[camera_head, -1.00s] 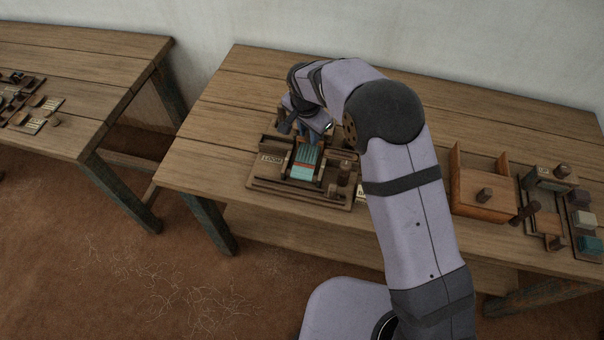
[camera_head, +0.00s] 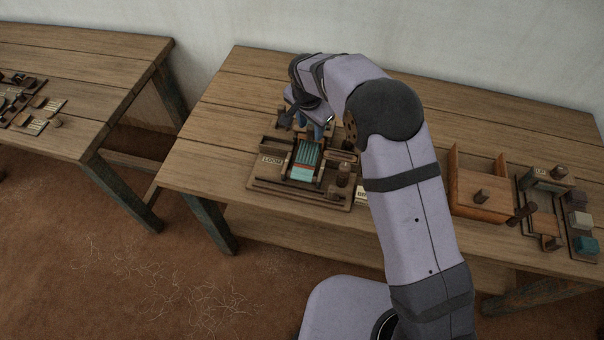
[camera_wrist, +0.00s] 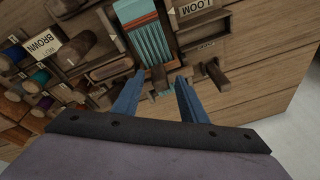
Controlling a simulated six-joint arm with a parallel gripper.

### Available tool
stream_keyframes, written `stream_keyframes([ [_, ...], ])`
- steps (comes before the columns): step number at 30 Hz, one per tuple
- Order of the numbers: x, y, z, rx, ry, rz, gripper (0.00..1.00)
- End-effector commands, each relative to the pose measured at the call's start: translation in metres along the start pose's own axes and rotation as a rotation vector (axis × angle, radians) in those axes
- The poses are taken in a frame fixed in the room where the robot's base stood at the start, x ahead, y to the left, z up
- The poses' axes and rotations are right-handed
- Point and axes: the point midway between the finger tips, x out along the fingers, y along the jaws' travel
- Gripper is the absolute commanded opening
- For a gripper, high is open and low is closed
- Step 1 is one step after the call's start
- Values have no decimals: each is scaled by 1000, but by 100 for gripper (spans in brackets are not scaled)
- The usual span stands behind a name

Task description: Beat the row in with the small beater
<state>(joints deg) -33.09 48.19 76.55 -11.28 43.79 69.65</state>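The small loom (camera_head: 306,172) stands on a wooden base near the table's front. It carries teal warp threads, an orange-red row and teal cloth, and also shows in the wrist view (camera_wrist: 150,42). My gripper (camera_head: 319,132) is over the loom's far end. In the wrist view, its two blue fingers (camera_wrist: 158,88) are apart. A small dark wooden handle (camera_wrist: 159,77), possibly the beater's, stands between or just beyond the fingertips; I see no contact. Other parts of the beater cannot be told apart from the loom's frame.
A "LOOM" label (camera_head: 271,160) sits beside the loom. Another wooden peg (camera_wrist: 216,75) stands right of the fingers in the wrist view. Wooden holders with colored pieces (camera_wrist: 40,75) lie left there. An orange-brown wooden box (camera_head: 482,192) stands farther right on the table.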

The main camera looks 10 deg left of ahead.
Motion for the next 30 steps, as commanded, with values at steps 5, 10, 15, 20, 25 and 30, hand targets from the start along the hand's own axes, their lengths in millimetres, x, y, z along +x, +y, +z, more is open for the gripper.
stream_keyframes([
  [5, -18, -3, -4, 0, 1, -2, 39],
  [10, -31, -4, -7, 0, 1, -2, 39],
  [15, -41, -5, -9, 1, 0, -1, 39],
  [20, -43, -6, -10, 0, 0, -1, 39],
  [25, -42, -6, -10, 0, 0, -1, 39],
  [30, -42, -5, -10, 0, 0, -1, 39],
])
